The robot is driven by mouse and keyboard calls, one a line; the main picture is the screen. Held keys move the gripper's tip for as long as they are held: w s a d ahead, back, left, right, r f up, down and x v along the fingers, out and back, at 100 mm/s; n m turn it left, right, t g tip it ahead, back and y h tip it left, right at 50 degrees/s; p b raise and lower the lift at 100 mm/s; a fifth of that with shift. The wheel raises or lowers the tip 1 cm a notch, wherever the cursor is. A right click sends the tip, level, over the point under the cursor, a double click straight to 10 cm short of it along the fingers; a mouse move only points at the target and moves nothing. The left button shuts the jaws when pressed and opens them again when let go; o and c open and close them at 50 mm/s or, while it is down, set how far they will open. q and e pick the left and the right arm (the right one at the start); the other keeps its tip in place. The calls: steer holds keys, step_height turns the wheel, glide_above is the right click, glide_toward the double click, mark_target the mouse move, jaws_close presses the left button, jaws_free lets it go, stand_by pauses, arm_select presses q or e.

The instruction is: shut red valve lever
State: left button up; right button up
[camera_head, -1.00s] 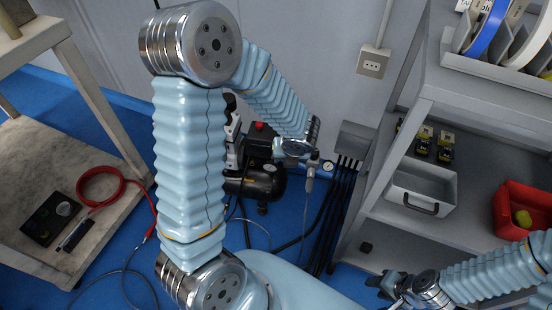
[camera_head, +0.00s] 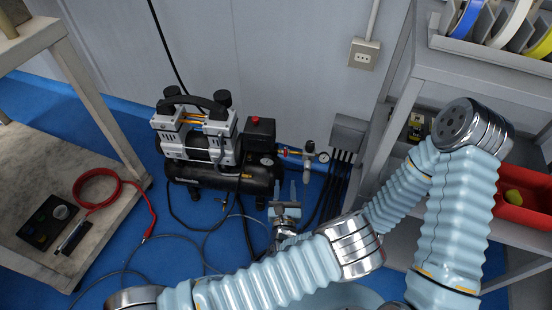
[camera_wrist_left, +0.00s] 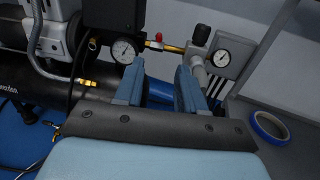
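The red valve lever (camera_head: 284,150) is a small red piece on the brass fitting between the compressor (camera_head: 215,145) and the regulator (camera_head: 309,148). It also shows in the left wrist view (camera_wrist_left: 158,37), beyond and between my fingers; its exact angle is too small to tell. My left gripper (camera_head: 286,184) is below the lever in the head view, fingers pointing toward it, apart from it. In the wrist view the left gripper (camera_wrist_left: 158,70) is open, with nothing between its fingers.
Gauges flank the fitting, one at its left (camera_wrist_left: 125,50) and one at its right (camera_wrist_left: 221,58). Black hoses run beside a grey wall box (camera_head: 348,130). A shelf with a red bin (camera_head: 522,205) stands right. A low table (camera_head: 95,240) with a red cable is left.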

mark_target(286, 151)
arm_select(q)
steer(key=w, duration=1.2)
steer(key=shift+w+b, duration=0.15)
steer(key=shift+b, duration=0.15)
steer(key=shift+a, duration=0.1)
steer(key=shift+c, duration=0.4)
jaws_close()
